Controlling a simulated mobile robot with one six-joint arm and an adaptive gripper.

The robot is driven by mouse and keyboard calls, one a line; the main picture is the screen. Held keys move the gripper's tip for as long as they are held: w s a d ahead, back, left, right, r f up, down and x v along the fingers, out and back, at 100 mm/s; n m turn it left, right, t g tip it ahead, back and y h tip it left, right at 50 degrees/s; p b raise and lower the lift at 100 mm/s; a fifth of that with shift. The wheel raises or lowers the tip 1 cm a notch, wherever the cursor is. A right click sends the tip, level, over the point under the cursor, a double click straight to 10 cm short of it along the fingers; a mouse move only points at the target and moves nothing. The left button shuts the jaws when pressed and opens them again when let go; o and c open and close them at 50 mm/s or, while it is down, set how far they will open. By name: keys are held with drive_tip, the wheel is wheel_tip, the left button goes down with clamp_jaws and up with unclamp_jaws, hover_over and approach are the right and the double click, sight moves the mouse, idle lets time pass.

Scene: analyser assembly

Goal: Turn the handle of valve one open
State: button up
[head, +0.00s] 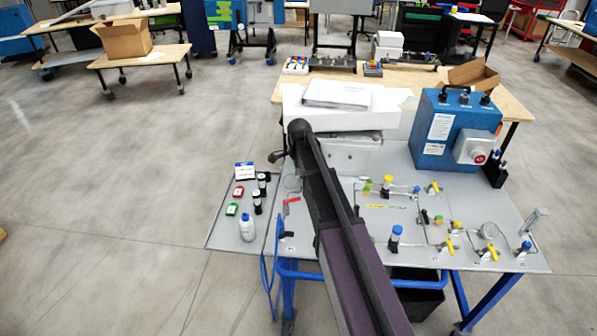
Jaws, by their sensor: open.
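My arm reaches from the bottom edge up over the bench panel and hides part of it. At its far end, a small dark part sticking out left looks like my gripper (279,156); most of it is hidden, and nothing shows held in it. Several valves sit on thin pipework on the grey panel. A red handle (291,200) lies left of my arm, below the gripper in the picture and apart from it. Yellow handles (434,187), (450,246) and (492,252) are right of my arm. I cannot tell which is valve one.
A blue box (455,130) with a red button stands at the panel's back right. A white case (340,112) is behind my arm. Open floor lies left.

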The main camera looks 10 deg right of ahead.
drive_tip(key=s+n, duration=1.3)
drive_tip(key=s, duration=0.7)
drive_tip(key=shift+a+f, duration=0.25)
drive_tip(key=shift+a, duration=0.15)
drive_tip(key=m, duration=1.3)
hover_over(292, 200)
drive_tip(key=d, duration=0.1)
drive_tip(key=shift+w+d+r, duration=0.2)
drive_tip(key=shift+w+r, duration=0.05)
drive_tip(key=shift+w, duration=0.05)
drive_tip(key=shift+f, duration=0.15)
wheel_tip(292, 200, down, 14)
drive_tip(key=b, duration=1.3)
drive_tip(key=shift+r+b, duration=0.25)
drive_tip(key=shift+b, duration=0.1)
